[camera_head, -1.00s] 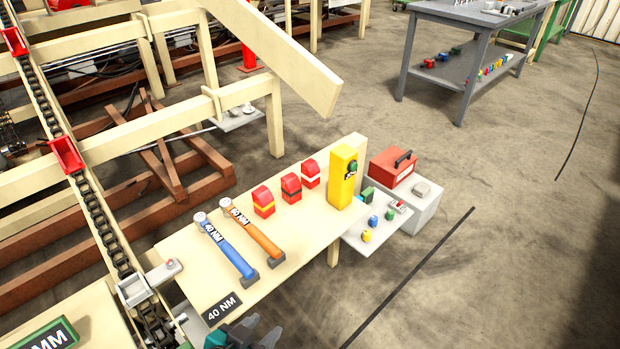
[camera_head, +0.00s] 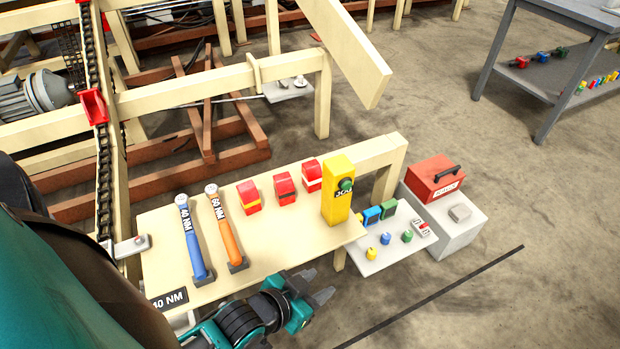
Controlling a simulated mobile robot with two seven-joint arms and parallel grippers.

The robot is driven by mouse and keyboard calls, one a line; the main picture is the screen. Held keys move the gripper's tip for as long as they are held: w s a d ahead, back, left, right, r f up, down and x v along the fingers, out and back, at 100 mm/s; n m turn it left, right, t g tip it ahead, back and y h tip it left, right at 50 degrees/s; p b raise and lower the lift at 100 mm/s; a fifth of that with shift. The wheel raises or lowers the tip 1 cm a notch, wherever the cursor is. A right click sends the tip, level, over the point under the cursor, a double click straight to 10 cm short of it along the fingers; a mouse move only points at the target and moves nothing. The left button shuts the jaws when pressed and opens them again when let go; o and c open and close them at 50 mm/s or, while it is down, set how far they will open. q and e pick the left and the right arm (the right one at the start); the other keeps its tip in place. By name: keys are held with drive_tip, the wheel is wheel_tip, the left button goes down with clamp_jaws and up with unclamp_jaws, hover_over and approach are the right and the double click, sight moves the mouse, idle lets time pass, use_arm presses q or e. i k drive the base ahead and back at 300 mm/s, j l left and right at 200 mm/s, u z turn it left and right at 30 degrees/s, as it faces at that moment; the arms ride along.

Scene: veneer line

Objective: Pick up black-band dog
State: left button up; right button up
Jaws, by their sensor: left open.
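Three red blocks stand in a row on the pale wooden bench (camera_head: 190,262). The middle one is the black-band dog (camera_head: 286,186), with a dark band around it. To its left is the yellow-band dog (camera_head: 249,197), and to its right the white-band dog (camera_head: 313,175). My left gripper (camera_head: 322,285) is open and empty beyond the bench's front edge, below and right of the black-band dog and well apart from it. My right gripper is out of view.
A blue wrench (camera_head: 193,243) and an orange wrench (camera_head: 223,231) lie left of the dogs. A side shelf (camera_head: 385,255) holds small coloured parts. A red toolbox (camera_head: 434,178) sits farther right.

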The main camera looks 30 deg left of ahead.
sight(283, 183)
drive_tip(key=i+l+u, duration=0.3)
drive_tip(key=i+l, duration=0.35)
drive_tip(key=l, duration=0.15)
drive_tip(key=u, duration=2.75)
